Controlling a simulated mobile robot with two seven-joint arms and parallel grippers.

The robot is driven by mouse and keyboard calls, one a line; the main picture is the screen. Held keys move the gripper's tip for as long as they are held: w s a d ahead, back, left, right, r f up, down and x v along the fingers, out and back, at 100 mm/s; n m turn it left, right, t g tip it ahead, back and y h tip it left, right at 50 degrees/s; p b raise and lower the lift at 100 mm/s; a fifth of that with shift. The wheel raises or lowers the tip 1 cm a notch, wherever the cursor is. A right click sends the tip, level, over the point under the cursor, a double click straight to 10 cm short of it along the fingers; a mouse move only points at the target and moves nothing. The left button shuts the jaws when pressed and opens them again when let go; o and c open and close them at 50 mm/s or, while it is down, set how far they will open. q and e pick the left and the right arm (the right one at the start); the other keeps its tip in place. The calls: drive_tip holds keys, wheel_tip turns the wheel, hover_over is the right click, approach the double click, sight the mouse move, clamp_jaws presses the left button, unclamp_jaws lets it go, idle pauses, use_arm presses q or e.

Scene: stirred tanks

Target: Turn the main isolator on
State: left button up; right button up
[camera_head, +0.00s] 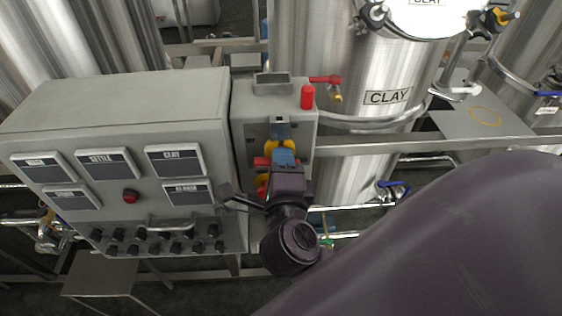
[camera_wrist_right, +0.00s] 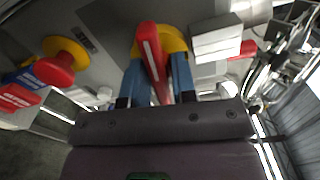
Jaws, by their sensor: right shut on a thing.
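The main isolator is a red handle (camera_wrist_right: 152,52) on a yellow disc (camera_wrist_right: 174,40), on the front of a small grey box (camera_head: 248,112) right of the large control panel. In the head view its yellow disc (camera_head: 279,146) shows just above my right gripper (camera_head: 284,160), which covers most of the handle. In the right wrist view the blue fingers of my right gripper (camera_wrist_right: 158,80) are on either side of the red handle, shut on it. The handle runs nearly lengthwise between the fingers, slightly tilted. My left gripper is not in view.
A red push knob (camera_wrist_right: 56,69) on a yellow base sits beside the isolator. A red beacon (camera_head: 307,97) stands on the box. The control panel (camera_head: 128,125) with dials and knobs is at left. A steel tank marked CLAY (camera_head: 345,120) and pipework stand behind and to the right.

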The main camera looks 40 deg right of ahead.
drive_tip(key=m, duration=0.8)
drive_tip(key=shift+f+b, duration=0.1)
drive_tip(key=shift+b, duration=0.3)
drive_tip(key=m+b, duration=0.1)
drive_tip(key=m, duration=0.3)
drive_tip(key=shift+m+b, duration=0.3)
drive_tip(key=shift+b, duration=0.05)
drive_tip(key=m+b, duration=0.1)
drive_tip(key=m, duration=0.1)
drive_tip(key=shift+m, duration=0.3)
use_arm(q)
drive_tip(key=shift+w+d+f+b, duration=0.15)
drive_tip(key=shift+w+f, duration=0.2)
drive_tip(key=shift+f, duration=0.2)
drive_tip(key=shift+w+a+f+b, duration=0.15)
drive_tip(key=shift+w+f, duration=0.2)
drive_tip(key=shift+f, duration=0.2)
use_arm(e)
drive_tip(key=shift+m, duration=0.4)
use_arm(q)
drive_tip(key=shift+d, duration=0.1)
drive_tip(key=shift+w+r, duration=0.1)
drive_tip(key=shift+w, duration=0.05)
use_arm(e)
drive_tip(key=o, duration=0.7)
